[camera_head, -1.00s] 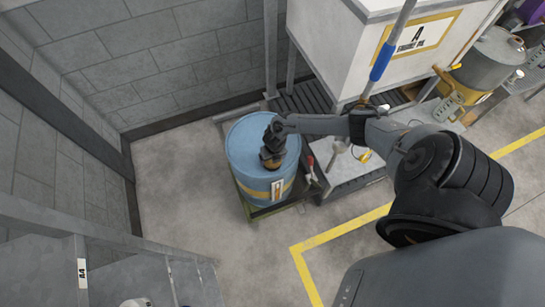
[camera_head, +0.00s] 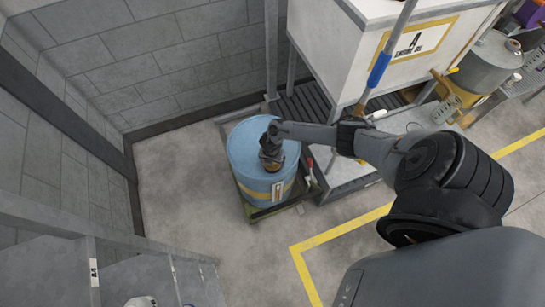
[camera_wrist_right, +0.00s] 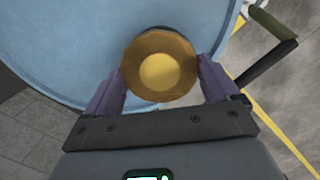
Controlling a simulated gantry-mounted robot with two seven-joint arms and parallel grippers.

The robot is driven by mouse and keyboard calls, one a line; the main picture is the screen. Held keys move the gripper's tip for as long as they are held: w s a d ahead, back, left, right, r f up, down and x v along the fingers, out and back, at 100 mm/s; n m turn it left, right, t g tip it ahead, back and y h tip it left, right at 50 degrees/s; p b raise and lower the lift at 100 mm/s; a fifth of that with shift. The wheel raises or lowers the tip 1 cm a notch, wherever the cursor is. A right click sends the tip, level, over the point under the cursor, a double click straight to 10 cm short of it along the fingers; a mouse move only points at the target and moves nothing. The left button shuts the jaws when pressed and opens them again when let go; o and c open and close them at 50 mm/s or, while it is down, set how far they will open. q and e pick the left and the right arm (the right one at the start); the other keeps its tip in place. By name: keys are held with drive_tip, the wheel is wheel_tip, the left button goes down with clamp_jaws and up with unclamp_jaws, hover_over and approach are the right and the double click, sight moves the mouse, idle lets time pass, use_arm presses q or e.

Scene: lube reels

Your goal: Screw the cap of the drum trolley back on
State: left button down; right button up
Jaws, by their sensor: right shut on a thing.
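A blue drum (camera_head: 248,160) stands upright on a low trolley (camera_head: 285,207) by the wall, with a yellow band and a label on its side. A round brass-coloured cap (camera_wrist_right: 160,66) shows over the drum top in the right wrist view. My right gripper (camera_head: 271,163) points down over the drum top. In the wrist view its two fingers (camera_wrist_right: 160,83) are shut on the cap, one on each side. I cannot tell whether the cap touches the drum opening, as the view is straight down on it. My left gripper is not in view.
A white cabinet marked A (camera_head: 390,40) stands on a grated platform right of the drum. A blue-handled pole (camera_head: 380,68) rises in front of it. A grey shelf (camera_head: 130,280) is at lower left. Open floor (camera_head: 185,200) lies left of the drum.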

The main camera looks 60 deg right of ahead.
drive_tip(key=shift+m, duration=1.2)
drive_tip(key=shift+m+g+p, duration=0.3)
drive_tip(key=shift+m+p, duration=0.2)
drive_tip(key=shift+m, duration=0.9)
drive_tip(key=o, duration=0.8)
